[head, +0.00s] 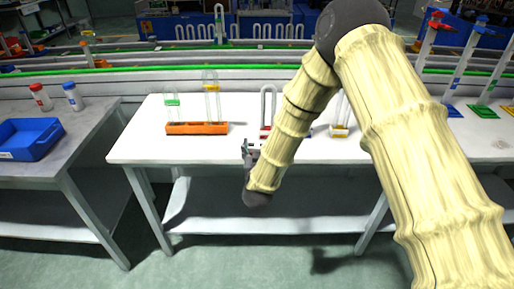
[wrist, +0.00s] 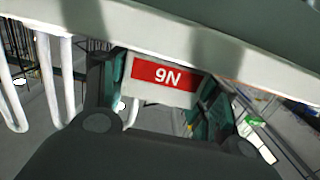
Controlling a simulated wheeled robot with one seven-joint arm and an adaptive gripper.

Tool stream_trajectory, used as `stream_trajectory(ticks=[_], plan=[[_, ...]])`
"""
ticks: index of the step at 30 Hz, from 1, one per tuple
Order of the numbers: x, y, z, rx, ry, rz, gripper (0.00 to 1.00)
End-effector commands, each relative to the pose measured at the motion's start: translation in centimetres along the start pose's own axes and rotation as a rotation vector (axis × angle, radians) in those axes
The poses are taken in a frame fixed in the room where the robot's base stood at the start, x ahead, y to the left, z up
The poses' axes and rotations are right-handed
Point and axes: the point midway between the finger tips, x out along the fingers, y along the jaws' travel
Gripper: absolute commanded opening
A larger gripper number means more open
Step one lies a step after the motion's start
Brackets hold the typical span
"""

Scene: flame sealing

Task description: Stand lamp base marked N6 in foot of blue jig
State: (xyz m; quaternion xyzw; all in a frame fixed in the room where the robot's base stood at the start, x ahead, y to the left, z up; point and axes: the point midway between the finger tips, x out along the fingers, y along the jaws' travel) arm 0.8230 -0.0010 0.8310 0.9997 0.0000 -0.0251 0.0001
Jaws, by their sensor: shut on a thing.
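A pale block with a red label reading N6, the lamp base (wrist: 160,76), is between my fingers in the wrist view, its label upside down. My gripper (wrist: 158,95) is shut on it. In the head view my gripper (head: 250,147) is at the front edge of the white table, partly hidden by my arm. A clear U-shaped tube with red at its bottom (head: 266,127) shows just beyond it. At the far right a tall stand with a blue foot (head: 450,111) looks like the blue jig. A small blue part also shows beside my arm, mostly hidden.
An orange rack (head: 197,128) holds two clear tubes with green and yellow collars on the table's left. A yellow-footed tube (head: 340,131) stands behind my arm. Green-footed stands (head: 482,111) are at the right. A blue bin (head: 30,138) sits on the left bench.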

Motion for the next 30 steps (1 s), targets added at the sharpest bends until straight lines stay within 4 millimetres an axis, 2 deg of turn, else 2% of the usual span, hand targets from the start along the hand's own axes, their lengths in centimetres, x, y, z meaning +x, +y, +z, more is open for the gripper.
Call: stream_trajectory(ticks=[1, 4, 5, 17, 23, 30], plan=[[0.0, 0.0, 0.2, 0.000, 0.000, 0.000, 0.62], [0.0, 0.0, 0.1, 0.000, 0.000, 0.000, 0.80], [0.0, 0.0, 0.1, 0.000, 0.000, 0.000, 0.82], [0.0, 0.0, -0.3, 0.000, 0.000, 0.000, 0.82], [-2.4, 0.0, 0.0, -0.001, -0.002, -0.001, 0.82], [-6.9, 0.0, 0.0, -0.001, -0.002, -0.002, 0.82]])
